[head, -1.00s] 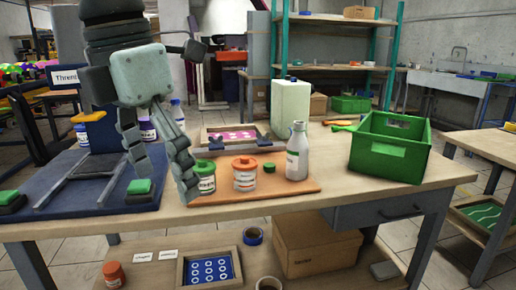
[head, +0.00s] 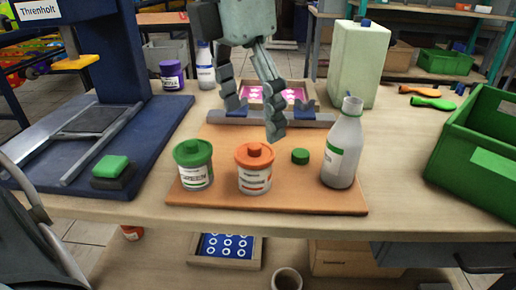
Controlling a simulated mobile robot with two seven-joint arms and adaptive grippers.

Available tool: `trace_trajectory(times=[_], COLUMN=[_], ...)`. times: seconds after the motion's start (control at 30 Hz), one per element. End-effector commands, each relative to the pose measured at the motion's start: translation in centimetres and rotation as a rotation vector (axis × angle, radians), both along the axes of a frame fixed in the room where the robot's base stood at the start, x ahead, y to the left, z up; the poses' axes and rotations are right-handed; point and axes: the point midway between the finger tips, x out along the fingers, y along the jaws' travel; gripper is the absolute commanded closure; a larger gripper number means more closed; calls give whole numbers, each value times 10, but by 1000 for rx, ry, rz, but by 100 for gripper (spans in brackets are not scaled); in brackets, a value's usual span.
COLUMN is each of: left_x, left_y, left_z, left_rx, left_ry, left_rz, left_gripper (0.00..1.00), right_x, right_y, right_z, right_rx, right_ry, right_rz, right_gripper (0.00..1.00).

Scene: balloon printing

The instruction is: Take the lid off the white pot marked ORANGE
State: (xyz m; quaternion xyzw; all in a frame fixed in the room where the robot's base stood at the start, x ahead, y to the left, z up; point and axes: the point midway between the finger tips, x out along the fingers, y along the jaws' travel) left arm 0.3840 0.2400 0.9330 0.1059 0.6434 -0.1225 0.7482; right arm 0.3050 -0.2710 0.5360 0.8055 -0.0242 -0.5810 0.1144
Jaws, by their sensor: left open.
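The white pot with the orange lid (head: 254,179) stands upright on an orange-brown board (head: 300,198) at the middle of the table. Its label is too small to read. Its orange lid (head: 254,154) is on, with a small knob on top. My left gripper (head: 255,120) points down with its two fingers spread and nothing between them. It shows above and a little behind the pot, apart from the lid as far as I can tell. My right gripper is not in view.
A white pot with a green lid (head: 194,166) stands just left of it. A green cap (head: 300,156) and a grey-white bottle (head: 343,145) are on the right. Behind are a framed pink screen (head: 270,94) and a pale canister (head: 357,62). A green crate (head: 480,150) is far right.

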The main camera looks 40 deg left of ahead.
Motion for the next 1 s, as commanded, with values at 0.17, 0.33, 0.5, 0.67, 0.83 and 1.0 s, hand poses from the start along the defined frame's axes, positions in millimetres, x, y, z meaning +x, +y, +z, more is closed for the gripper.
trace_trajectory(times=[0.17,0.33,0.5,0.67,0.83,1.0], left_x=[-1,3,3,3,3,3], left_y=[1,0,0,0,0,0], left_z=[-28,-45,-47,-47,-47,-47], left_rx=[-1,-2,-1,-1,-1,-1], left_ry=[3,2,-1,-1,-1,-1], left_rz=[-1,0,0,0,0,0], left_gripper=[21,21,21,30,51,56], right_x=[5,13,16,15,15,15], right_y=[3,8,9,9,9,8], right_z=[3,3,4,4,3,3], right_rx=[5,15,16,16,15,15], right_ry=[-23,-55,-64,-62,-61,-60], right_rz=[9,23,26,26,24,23], right_gripper=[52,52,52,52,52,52])
